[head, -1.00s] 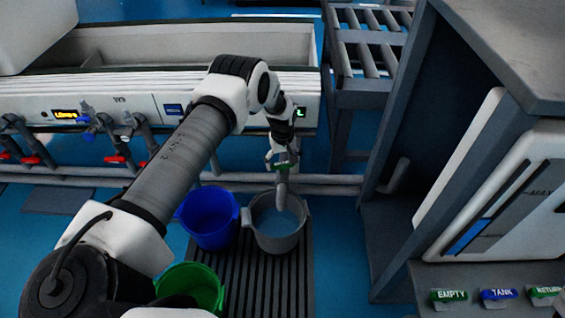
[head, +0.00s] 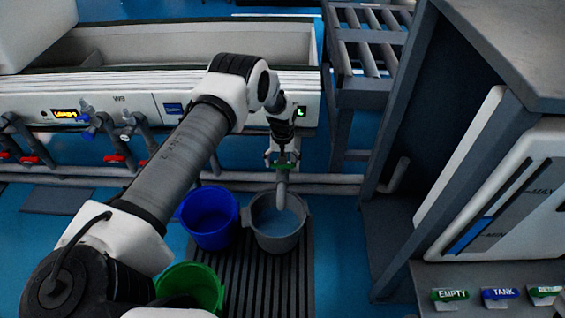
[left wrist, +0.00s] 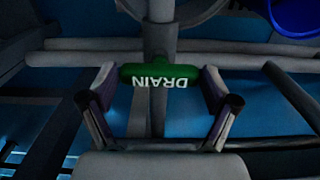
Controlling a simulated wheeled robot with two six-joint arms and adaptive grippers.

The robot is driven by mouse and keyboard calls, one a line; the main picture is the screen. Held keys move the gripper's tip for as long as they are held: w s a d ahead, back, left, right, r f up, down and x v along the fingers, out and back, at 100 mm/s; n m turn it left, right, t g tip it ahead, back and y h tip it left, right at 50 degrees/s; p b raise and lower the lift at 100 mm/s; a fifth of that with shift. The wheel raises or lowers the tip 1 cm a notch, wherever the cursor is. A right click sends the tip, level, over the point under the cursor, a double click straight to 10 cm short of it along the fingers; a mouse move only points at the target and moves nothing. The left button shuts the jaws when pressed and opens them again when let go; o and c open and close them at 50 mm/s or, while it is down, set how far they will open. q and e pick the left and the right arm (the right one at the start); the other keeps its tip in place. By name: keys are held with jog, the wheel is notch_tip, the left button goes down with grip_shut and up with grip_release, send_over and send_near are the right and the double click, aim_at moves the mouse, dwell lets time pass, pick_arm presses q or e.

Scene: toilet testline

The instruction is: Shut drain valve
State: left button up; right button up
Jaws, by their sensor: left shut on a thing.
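The drain valve has a green handle marked DRAIN (left wrist: 160,76), seen upside down in the left wrist view and lying across a grey vertical pipe (left wrist: 158,35). My left gripper (left wrist: 158,84) is shut on this handle, with one finger at each end. In the head view the left gripper (head: 281,162) is at the pipe above the grey bucket (head: 278,240), hiding part of the valve. The pipe's lower end (head: 282,190) points down into the bucket, which holds bluish water (head: 283,222). My right gripper is not in view.
A blue bucket (head: 208,222) and a green bucket (head: 190,288) stand near the grey bucket on a dark slatted mat (head: 262,285). Red valve handles (head: 115,159) line pipes at left. A grey cabinet (head: 395,225) stands at right, with EMPTY (head: 451,295) and TANK (head: 500,294) handles.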

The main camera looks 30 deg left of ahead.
pick_arm(q)
jog(key=shift+s, duration=0.1)
jog(key=o, duration=0.9)
jog(key=shift+a, duration=0.15)
notch_tip(320, 180, up, 12)
jog(key=shift+s, duration=0.15)
